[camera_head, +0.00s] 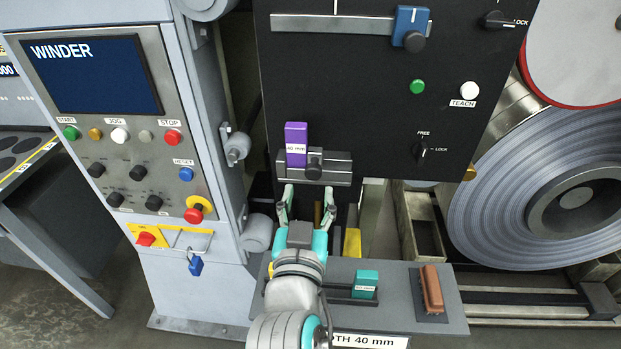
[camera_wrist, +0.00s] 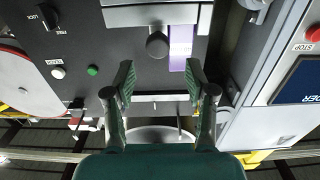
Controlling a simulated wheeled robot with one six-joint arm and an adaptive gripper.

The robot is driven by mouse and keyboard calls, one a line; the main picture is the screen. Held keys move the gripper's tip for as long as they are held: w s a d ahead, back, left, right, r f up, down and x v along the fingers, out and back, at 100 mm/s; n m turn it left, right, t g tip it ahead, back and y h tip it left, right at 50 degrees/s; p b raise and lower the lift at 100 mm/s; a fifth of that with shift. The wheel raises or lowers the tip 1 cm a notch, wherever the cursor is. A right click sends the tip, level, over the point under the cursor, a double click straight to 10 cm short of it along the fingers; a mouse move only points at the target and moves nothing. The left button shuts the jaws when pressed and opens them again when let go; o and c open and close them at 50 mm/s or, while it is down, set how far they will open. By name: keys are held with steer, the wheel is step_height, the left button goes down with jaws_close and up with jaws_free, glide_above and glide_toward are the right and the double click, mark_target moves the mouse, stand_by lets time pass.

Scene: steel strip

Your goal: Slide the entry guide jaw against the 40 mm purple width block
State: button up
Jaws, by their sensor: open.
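The purple width block (camera_head: 296,145), labelled 40 mm, stands upright at the left part of the grey entry guide (camera_head: 338,167) on the black panel. The guide jaw with its dark knob (camera_head: 314,163) is just right of the block; I cannot tell whether they touch. My gripper (camera_head: 308,200) is open and empty, just below the guide, fingers pointing towards it. In the wrist view, turned over, the knob (camera_wrist: 157,45) and purple block (camera_wrist: 181,48) lie beyond my open fingertips (camera_wrist: 160,80).
A FREE/LOCK switch (camera_head: 420,150) is right of the guide. A blue slider (camera_head: 410,27) sits on the upper rail. Below are a teal block (camera_head: 366,282), a yellow block (camera_head: 352,242) and a rust-coloured object (camera_head: 432,290). The winder console (camera_head: 115,120) stands left, a steel coil (camera_head: 500,205) right.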

steer(key=s, duration=0.4)
steer(key=shift+s, duration=0.35)
steer(key=s+d+f+n+g+y, duration=0.1)
steer(key=s+d+f+n, duration=0.2)
steer(key=f, duration=0.4)
steer(key=s+d+f+y, duration=0.1)
steer(key=s+d+f, duration=0.2)
steer(key=d+f, duration=0.3)
steer(key=s+d+f+n+g+y, duration=0.1)
steer(key=s+d+f+n, duration=0.2)
steer(key=f, duration=0.5)
steer(key=s+d+f+m+h, duration=0.1)
steer(key=s+d+m, duration=0.1)
steer(key=s, duration=0.5)
steer(key=s+d+f+m+h, duration=0.1)
steer(key=s+d+m, duration=0.1)
steer(key=s+d, duration=0.3)
steer(key=s+d+f+m+g+h, duration=0.1)
steer(key=s+d+m, duration=0.1)
steer(key=s, duration=0.8)
steer(key=shift+s+d+f, duration=0.15)
steer(key=shift+s+d, duration=0.25)
steer(key=shift+d, duration=0.45)
